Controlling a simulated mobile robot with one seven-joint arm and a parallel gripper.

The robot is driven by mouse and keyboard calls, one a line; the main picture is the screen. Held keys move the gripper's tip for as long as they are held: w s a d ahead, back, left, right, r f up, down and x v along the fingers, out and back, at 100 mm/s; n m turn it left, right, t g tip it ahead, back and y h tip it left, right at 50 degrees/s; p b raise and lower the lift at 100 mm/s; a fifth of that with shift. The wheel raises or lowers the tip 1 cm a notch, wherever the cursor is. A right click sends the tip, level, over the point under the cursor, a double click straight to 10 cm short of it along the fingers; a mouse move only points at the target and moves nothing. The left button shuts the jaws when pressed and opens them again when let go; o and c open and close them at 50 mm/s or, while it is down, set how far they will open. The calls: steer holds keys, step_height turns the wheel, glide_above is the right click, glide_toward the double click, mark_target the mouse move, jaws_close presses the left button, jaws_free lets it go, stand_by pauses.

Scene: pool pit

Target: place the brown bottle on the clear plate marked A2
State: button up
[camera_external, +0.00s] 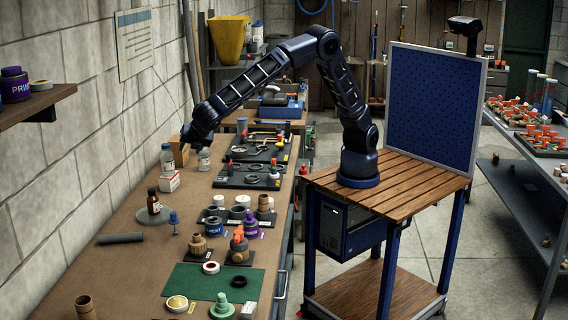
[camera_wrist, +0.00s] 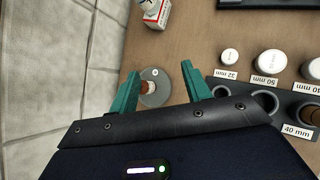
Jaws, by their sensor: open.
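The brown bottle (camera_external: 153,202), with a dark cap and pale label, stands upright on a round clear-grey plate (camera_external: 142,217) on the long wooden bench. In the wrist view the bottle (camera_wrist: 147,88) appears small and from above, on the same plate (camera_wrist: 160,97). A small round tag sits on the plate's edge; its lettering is too small to read. My gripper (camera_wrist: 160,74) is open and empty, its teal fingers apart on either side of the plate in the picture. In the external view the wrist end of my arm is above the bench, farther back than the bottle.
A clear bottle on a red-white box (camera_external: 169,182) and another small clear bottle (camera_external: 204,160) stand behind the plate. Racks of size-labelled caps (camera_wrist: 290,105) are right. Bare bench lies left of the plate.

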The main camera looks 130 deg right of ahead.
steer(key=s+a+r+m+t+y, duration=0.15)
steer(key=s+r, duration=0.25)
steer(key=s, duration=0.5)
steer(key=s+a+r+m+y, duration=0.2)
steer(key=s+a+r+m, duration=0.15)
steer(key=s, duration=0.55)
steer(key=s+a+r+m+t+y, duration=0.1)
steer(key=s+r+y, duration=0.1)
steer(key=s+r, duration=0.45)
steer(key=s+a+f+m+y, duration=0.1)
steer(key=s+a+m, duration=0.1)
steer(key=s, duration=0.7)
steer(key=s+a+f+m+t+y, duration=0.1)
steer(key=s+a, duration=0.3)
steer(key=s, duration=0.5)
steer(key=s+a+f+m+t+y, duration=0.1)
steer(key=s+a+f+m, duration=0.2)
steer(key=s, duration=0.6)
steer(key=shift+f, duration=0.15)
